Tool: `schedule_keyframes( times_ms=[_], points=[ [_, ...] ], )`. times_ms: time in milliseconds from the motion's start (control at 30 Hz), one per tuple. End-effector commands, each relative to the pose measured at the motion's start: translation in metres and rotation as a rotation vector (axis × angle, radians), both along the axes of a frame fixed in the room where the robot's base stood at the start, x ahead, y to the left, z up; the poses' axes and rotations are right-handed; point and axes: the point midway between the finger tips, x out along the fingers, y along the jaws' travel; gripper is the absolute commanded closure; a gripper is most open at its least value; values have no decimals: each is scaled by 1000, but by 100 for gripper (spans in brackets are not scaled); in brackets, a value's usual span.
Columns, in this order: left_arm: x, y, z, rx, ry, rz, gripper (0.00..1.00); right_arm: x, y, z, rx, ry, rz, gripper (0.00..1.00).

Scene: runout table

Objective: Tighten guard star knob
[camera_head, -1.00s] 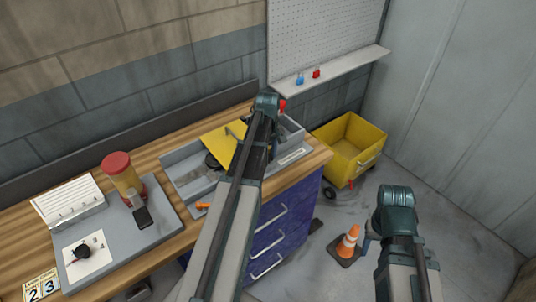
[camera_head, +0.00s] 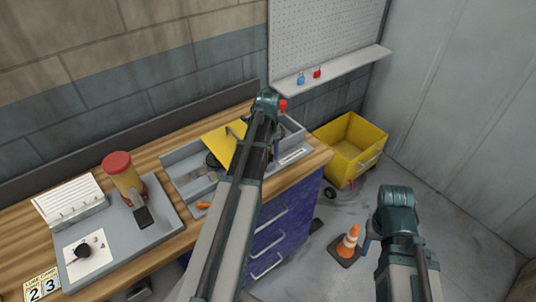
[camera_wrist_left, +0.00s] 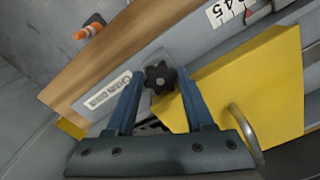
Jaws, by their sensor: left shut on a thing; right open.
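The black star knob (camera_wrist_left: 160,77) shows in the left wrist view between the fingertips of my left gripper (camera_wrist_left: 162,82), which is shut on it. The knob sits at the edge of the yellow guard (camera_wrist_left: 245,80), beside a grey labelled face. In the head view the guard (camera_head: 226,142) is tilted over the grey machine (camera_head: 182,155); my left wrist hides the knob and fingers there. My right gripper (camera_head: 371,234) is open and empty above the floor, right of the bench, its fingers largely hidden by its own wrist.
A grey board (camera_head: 160,230) with a red-capped jar (camera_head: 121,175) is on the wooden bench (camera_head: 90,189) at left. A yellow cart (camera_head: 336,137) and an orange cone (camera_head: 349,240) are on the floor at right. A shelf (camera_head: 345,68) with two small padlocks hangs behind.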

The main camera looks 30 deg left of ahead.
Motion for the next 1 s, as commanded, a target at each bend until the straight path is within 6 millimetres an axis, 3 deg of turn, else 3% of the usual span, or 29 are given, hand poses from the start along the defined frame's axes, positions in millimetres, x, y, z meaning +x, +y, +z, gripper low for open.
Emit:
schedule_keyframes(
  times_ms=[400,433,567,1000],
  points=[
    [0,0,0,0,0,-6,100,0,0,0,0,0,0,50],
    [0,0,0,0,0,-6,42,0,0,0,0,0,0,50],
    [0,0,0,0,0,-5,18,0,0,0,0,0,0,50],
    [0,1,0,3,1,-2,17,0,0,0,0,0,0,50]
  ],
)
